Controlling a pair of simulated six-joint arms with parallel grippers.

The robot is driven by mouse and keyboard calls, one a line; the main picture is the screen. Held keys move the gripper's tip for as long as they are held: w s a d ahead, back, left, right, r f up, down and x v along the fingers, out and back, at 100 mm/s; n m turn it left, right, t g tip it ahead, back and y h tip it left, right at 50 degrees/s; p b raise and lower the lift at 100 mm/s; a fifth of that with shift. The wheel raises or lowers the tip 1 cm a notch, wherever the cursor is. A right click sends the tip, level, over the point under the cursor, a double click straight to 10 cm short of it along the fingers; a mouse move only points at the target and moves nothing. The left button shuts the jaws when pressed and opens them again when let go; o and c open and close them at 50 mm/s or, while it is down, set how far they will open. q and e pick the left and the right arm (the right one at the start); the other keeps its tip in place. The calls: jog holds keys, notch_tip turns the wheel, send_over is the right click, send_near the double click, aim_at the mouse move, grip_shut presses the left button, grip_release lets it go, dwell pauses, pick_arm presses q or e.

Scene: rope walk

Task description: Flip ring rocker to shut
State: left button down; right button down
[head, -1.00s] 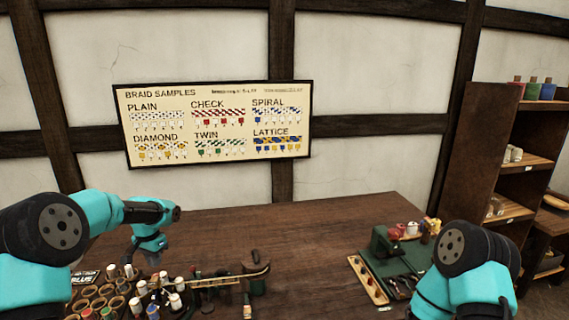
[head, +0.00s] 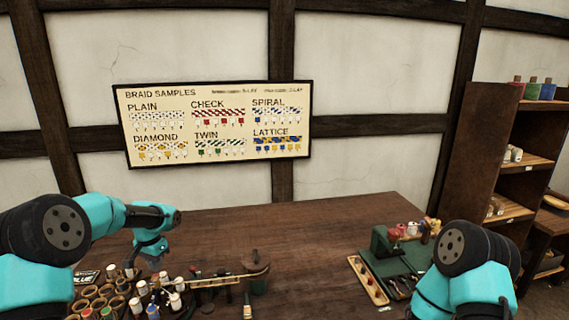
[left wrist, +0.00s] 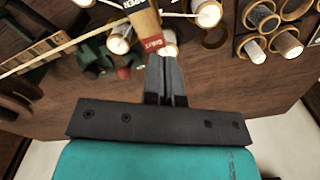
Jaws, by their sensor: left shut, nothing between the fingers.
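My left gripper (head: 156,264) hangs low over the left part of the table, behind the bobbins. In the left wrist view its fingers (left wrist: 166,62) are closed together and empty. A small wooden block, which looks like the ring rocker (left wrist: 148,36), lies right at the fingertips. I cannot pick out the rocker in the head view. My right gripper is out of view.
White-topped bobbins (head: 176,301) stand close around the left gripper. A rack of round holders (head: 92,293) is at the lower left. A wooden bar (head: 215,281) reaches right toward a dark post. A green mat (head: 378,262) with tools lies at right. The table's middle is clear.

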pick_arm(q)
jog(key=shift+f, duration=0.45)
jog(key=shift+r, duration=0.1)
notch_tip(320, 180, up, 8)
dwell(1.2)
